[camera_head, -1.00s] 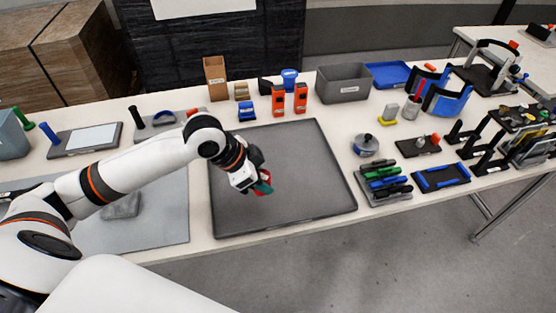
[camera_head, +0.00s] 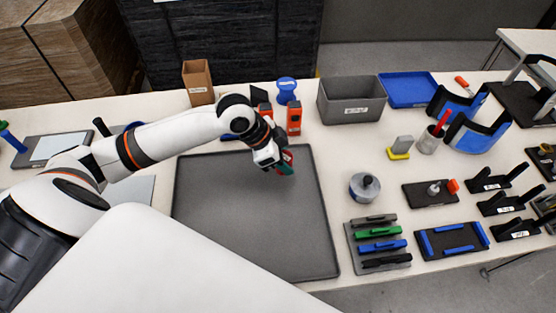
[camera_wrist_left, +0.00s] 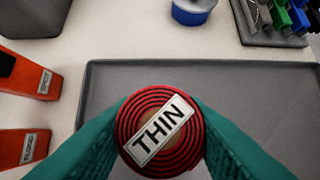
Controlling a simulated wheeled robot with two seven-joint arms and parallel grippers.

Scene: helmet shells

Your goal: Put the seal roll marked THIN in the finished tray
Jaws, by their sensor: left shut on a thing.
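My left gripper (camera_head: 284,162) is shut on the seal roll. In the left wrist view the roll (camera_wrist_left: 160,132) is a red spiral with a white label reading THIN, held between two teal fingers. In the head view the roll is mostly hidden by the fingers. The gripper is over the back right part of a large dark grey tray (camera_head: 250,225), which looks empty. A blue tray (camera_head: 408,90) lies at the back right and also looks empty. I cannot read the word FINISHED on either tray. My right gripper is not in view.
A labelled grey bin (camera_head: 352,98) stands behind and right of the gripper. Labelled orange blocks (camera_head: 294,118) stand close behind it. A round grey-blue container (camera_head: 364,187) and a rack of coloured tools (camera_head: 378,240) are right of the large tray.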

